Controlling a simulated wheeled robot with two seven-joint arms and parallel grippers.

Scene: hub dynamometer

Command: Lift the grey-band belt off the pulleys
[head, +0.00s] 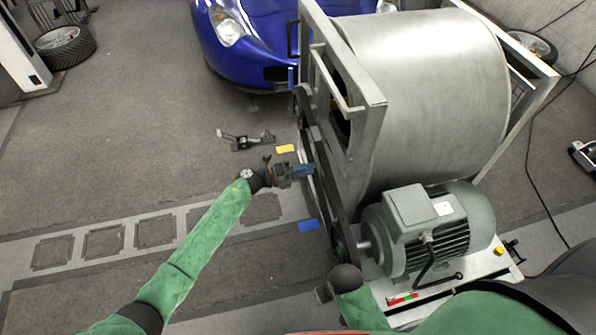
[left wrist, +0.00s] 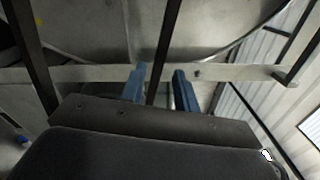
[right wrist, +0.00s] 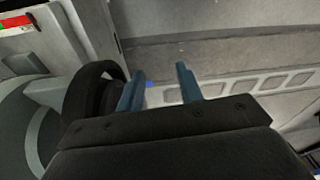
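A dark belt (head: 328,185) runs along the near side of the drum stand, from high on the frame down to the pulley by the motor. I cannot make out a grey band on it. My left gripper (head: 312,171) is beside the belt's middle. In the left wrist view its blue fingers (left wrist: 160,85) are apart, with a black belt run (left wrist: 163,55) passing between them. Another dark run (left wrist: 32,65) is to the left. My right gripper is low by the motor; its fingers (right wrist: 160,88) are apart and empty, with the dark belt-wrapped pulley (right wrist: 88,95) just left of them.
The big grey drum (head: 430,90) and the grey motor (head: 430,230) stand right of the belt. A blue car (head: 250,40) is behind. A small dark metal stand (head: 246,140) and yellow (head: 285,149) and blue (head: 309,226) markers lie on the floor. Floor at left is mostly clear.

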